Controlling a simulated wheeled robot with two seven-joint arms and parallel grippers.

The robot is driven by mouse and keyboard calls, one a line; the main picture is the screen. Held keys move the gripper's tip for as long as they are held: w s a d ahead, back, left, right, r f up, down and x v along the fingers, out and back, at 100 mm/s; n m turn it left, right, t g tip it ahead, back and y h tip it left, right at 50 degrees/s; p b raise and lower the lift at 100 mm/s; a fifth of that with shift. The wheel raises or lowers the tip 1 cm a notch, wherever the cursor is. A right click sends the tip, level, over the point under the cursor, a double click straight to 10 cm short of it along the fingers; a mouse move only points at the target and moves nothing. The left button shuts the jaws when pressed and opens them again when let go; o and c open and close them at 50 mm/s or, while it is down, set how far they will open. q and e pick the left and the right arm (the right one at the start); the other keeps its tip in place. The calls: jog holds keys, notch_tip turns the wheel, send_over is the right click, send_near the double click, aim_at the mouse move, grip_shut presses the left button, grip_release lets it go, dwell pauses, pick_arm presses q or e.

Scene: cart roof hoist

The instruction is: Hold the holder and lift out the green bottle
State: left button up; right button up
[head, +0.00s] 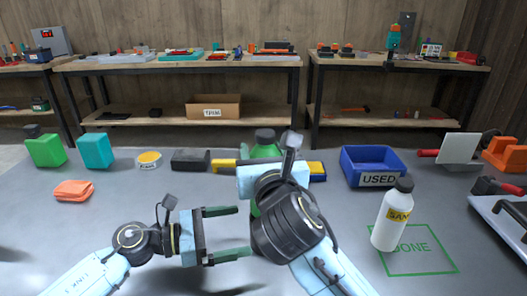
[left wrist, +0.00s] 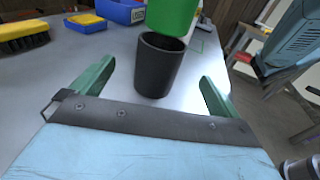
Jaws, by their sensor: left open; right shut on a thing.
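The green bottle (head: 265,146) with a dark cap shows behind my right wrist in the head view. In the left wrist view the bottle (left wrist: 172,14) is above the black holder (left wrist: 158,72), its base showing near the rim and the dark mouth visible below. My left gripper (head: 228,232) is open. Its green fingers (left wrist: 155,88) lie either side of the holder, apart from it.
A white bottle (head: 392,218) stands at the green DONE square (head: 425,262) on the right. A blue USED bin (head: 372,163) is behind it. The front left table is clear.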

pick_arm(q)
jog(key=shift+s+a+r, duration=0.15)
jog(key=shift+a, duration=0.4)
jog(key=shift+a, duration=0.15)
